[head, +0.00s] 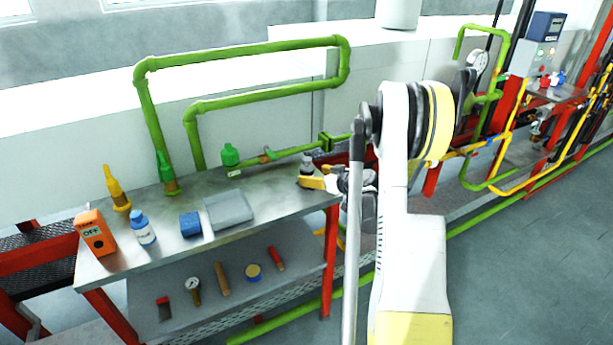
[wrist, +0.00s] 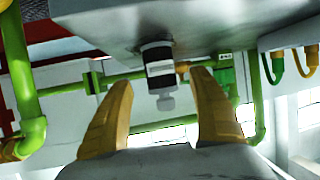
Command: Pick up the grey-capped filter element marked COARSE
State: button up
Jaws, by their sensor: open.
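The grey-capped filter element (head: 307,165) stands upright near the right end of the metal table's top. In the wrist view, which is upside down, it shows as a dark cylinder (wrist: 157,53) with a white label and a grey cap. The label is too small to read. My gripper (head: 312,183) is at the table's right end, beside the element. In the wrist view the yellow fingers of my gripper (wrist: 163,80) are spread apart, with the element between their tips in the picture. I cannot tell whether either finger touches it.
A green-capped item (head: 230,156) stands further left on the table (head: 265,190). Green pipes (head: 250,92) run behind.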

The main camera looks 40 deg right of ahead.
aim_at(311, 173)
jog(key=b+x, duration=0.1)
jog(key=x, duration=0.3)
jog(key=shift+w+f+b, duration=0.15)
jog(key=shift+w+b, duration=0.2)
jog(key=shift+b, duration=0.05)
jog(key=c, duration=1.3)
jog(key=shift+c, duration=0.2)
